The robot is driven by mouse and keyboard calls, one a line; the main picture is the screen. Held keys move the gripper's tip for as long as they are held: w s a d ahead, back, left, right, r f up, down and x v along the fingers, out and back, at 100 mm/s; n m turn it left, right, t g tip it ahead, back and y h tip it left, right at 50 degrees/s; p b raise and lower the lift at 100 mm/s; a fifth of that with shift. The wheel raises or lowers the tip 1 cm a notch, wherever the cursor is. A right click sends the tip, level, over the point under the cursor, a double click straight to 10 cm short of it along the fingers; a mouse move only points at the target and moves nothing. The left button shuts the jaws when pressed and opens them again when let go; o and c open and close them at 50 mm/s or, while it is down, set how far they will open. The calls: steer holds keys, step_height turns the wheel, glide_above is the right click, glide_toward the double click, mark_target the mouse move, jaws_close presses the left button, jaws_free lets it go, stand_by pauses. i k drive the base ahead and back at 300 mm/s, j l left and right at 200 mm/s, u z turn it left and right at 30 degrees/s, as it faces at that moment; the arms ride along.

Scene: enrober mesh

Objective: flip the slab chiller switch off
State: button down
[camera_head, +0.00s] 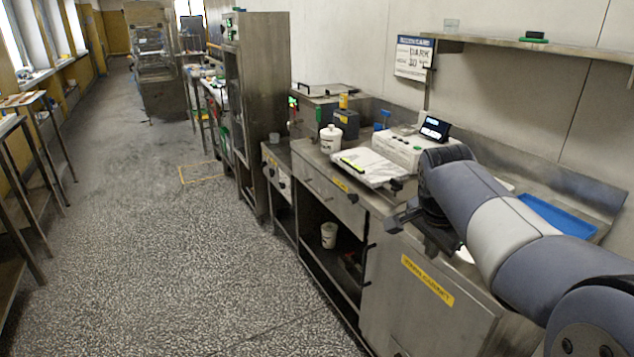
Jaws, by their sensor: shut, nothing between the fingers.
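My gripper (394,222) is shut and empty in front of the steel worktop, at the right of the middle. A steel unit left of the drawer counter has a front panel with pale and dark controls (278,180). They are too small to tell whether one is the slab chiller switch or how it is set. A box with a small green lit display (293,102) stands behind that unit. My gripper is well to the right of these controls and apart from them. No label that I can read names the slab chiller.
The counter holds a white tub (330,138), a flat white pack (365,167) and a white device with a dark display (435,128). A blue tray (557,214) lies at the right. A tall steel cabinet (262,100) stands farther left. The speckled floor (190,270) is clear.

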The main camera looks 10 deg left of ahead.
mark_target(354, 198)
steer(key=i+j, duration=0.3)
steer(key=i, duration=0.15)
steer(key=i+j, duration=0.25)
steer(key=i, duration=0.15)
steer(key=i+j, duration=0.3)
steer(key=i, duration=0.15)
